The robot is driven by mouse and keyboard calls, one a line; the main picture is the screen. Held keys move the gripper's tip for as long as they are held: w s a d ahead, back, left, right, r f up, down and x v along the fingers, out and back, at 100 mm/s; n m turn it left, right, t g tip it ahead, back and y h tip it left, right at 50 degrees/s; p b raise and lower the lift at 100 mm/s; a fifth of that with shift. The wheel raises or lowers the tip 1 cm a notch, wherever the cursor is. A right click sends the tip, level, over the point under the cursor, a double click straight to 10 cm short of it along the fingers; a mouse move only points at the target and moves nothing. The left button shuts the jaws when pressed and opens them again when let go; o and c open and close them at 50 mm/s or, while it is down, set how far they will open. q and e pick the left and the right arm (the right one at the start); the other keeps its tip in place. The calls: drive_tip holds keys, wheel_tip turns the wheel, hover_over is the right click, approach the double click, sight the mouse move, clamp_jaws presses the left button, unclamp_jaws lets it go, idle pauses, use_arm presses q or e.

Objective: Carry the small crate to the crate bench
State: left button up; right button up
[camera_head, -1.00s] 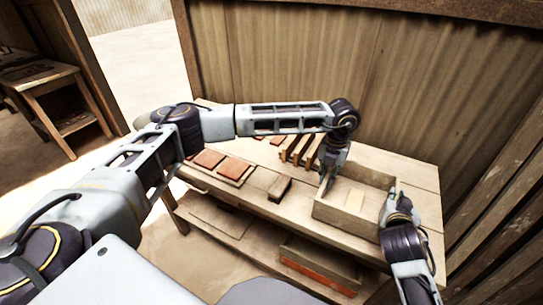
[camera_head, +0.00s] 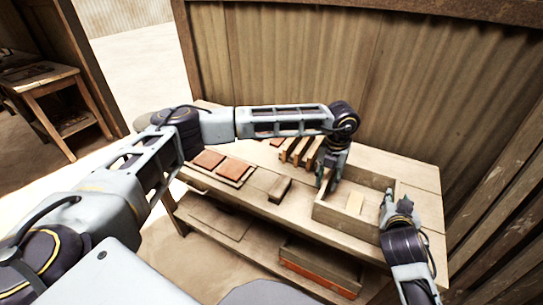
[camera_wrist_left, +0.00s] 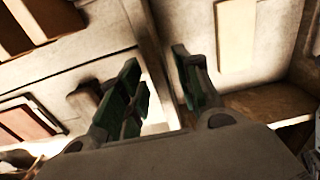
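The small crate (camera_head: 345,222) is an open, shallow wooden box on the right part of the workbench. A pale flat block (camera_head: 354,203) lies in it and also shows in the left wrist view (camera_wrist_left: 235,35). My left gripper (camera_head: 327,178) is at the crate's left wall. In the left wrist view its green-padded fingers (camera_wrist_left: 160,90) are apart, with the wall's rim (camera_wrist_left: 150,40) running between them, not clamped. My right gripper (camera_head: 394,205) is at the crate's right side, with its fingers apart; their contact with the wall is unclear.
The workbench (camera_head: 255,200) also holds red tiles (camera_head: 208,159), a small wooden block (camera_head: 280,189) and upright wooden slats (camera_head: 302,150). Another crate (camera_head: 320,268) sits on the shelf below. A corrugated wall (camera_head: 300,60) stands behind. Another wooden table (camera_head: 45,85) stands far left, with open floor between.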

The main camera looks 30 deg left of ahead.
use_arm(q)
drive_tip(key=shift+r, duration=0.15)
wheel_tip(320, 180, up, 12)
idle(0.7)
use_arm(e)
drive_tip(key=shift+s, duration=0.1)
drive_tip(key=shift+v, duration=5.95)
use_arm(q)
drive_tip(key=shift+f, duration=0.2)
